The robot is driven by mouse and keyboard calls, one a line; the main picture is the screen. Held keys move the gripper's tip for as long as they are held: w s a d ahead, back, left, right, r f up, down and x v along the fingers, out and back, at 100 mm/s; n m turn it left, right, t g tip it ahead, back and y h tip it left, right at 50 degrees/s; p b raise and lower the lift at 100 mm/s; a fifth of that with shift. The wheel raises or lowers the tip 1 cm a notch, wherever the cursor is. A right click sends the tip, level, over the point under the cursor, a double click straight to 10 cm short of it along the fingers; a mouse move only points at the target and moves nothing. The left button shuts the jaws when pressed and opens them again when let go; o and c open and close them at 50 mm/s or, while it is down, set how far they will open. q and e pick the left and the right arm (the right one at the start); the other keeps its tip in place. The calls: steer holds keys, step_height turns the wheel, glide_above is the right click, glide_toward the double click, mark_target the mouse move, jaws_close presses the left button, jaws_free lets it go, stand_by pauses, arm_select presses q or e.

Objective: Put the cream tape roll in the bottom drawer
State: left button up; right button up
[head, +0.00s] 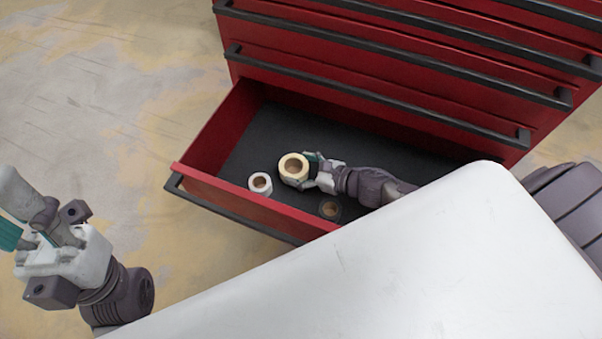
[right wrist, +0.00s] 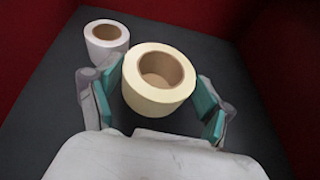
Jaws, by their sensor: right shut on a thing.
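The cream tape roll (head: 294,168) is in the open bottom drawer (head: 236,206) of the red cabinet. My right gripper (head: 312,170) reaches into the drawer from the right and is shut on the roll. In the right wrist view the cream roll (right wrist: 158,95) sits between the two teal finger pads (right wrist: 155,100), its open core facing up. I cannot tell whether it touches the drawer floor. My left gripper (head: 20,240) is at the far left, outside the drawer, over the floor; its fingertips are partly cut off by the frame edge.
A white tape roll (head: 260,184) stands in the drawer beside the cream one, and also shows in the right wrist view (right wrist: 106,41). A dark tape roll (head: 329,209) lies near the drawer front. The drawers above (head: 380,75) are shut. Bare drawer floor (head: 265,135) shows behind the rolls.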

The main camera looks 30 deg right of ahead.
step_height(320, 180, down, 2)
steer(key=shift+f+b, duration=0.2)
steer(key=shift+b, duration=0.15)
steer(key=shift+r, duration=0.15)
steer(key=shift+f, duration=0.25)
steer(key=o, duration=1.1)
